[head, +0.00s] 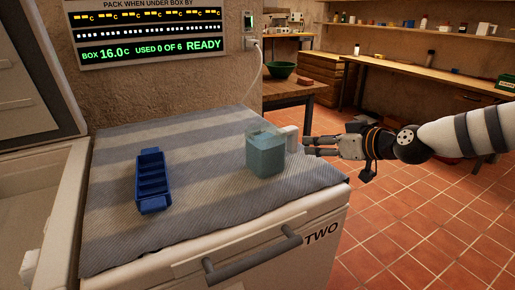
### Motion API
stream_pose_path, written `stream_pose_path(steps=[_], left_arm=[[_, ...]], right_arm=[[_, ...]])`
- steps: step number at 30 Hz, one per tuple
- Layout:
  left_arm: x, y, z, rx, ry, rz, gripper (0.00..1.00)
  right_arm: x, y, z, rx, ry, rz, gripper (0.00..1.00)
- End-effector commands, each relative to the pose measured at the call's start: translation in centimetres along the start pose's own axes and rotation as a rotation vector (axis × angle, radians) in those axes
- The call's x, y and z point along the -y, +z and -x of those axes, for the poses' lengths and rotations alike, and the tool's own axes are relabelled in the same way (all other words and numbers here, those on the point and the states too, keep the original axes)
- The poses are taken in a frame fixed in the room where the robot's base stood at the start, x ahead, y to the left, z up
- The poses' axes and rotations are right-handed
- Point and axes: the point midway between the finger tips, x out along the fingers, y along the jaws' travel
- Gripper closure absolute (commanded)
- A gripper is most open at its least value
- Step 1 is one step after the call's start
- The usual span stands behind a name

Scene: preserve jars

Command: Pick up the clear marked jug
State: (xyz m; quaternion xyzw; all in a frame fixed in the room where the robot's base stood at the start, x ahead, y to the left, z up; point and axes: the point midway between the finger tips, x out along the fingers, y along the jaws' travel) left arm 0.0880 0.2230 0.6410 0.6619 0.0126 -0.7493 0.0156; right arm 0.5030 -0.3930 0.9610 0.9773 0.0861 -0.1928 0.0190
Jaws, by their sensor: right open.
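The clear jug (265,155) stands upright on the striped grey cloth, near the right end of the chest top. It holds bluish-green liquid, and its pale handle (292,139) points right. Any markings on it are too small to make out. My right gripper (309,146) reaches in from the right with its fingers pointing left at the handle. It is open, with its fingertips at or very near the handle; I cannot tell whether they touch. My left gripper is not in view.
A blue compartment tray (152,181) lies on the cloth (205,170) to the left. The chest's front has a dark bar handle (255,259). A lit display panel (150,35) hangs behind. A wooden table with a green bowl (281,70) stands beyond. Cloth between tray and jug is clear.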

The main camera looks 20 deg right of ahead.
Motion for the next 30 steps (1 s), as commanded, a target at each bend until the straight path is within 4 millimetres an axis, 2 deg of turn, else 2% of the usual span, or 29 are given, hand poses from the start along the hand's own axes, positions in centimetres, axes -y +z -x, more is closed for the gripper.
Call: stream_pose_path(steps=[5,7,11,18,26,28,30], left_arm=[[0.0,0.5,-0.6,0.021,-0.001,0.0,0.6],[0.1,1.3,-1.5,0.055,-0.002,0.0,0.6],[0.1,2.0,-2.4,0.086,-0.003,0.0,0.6],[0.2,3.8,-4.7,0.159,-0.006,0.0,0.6],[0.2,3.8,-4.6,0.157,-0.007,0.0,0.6],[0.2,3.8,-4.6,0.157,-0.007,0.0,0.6],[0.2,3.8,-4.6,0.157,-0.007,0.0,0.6]], right_arm=[[0.0,0.8,-3.5,0.013,0.0,-0.003,0.57],[0.1,1.2,-5.0,0.018,0.0,-0.005,0.57],[0.2,1.1,-6.4,0.016,-0.001,-0.005,0.57],[0.6,1.2,-10.8,0.016,0.0,-0.005,0.57],[0.6,0.1,-11.0,0.002,0.001,-0.005,0.57],[0.6,0.1,-11.0,0.002,0.001,-0.005,0.68],[0.6,0.1,-10.9,0.002,0.0,-0.005,0.84]])
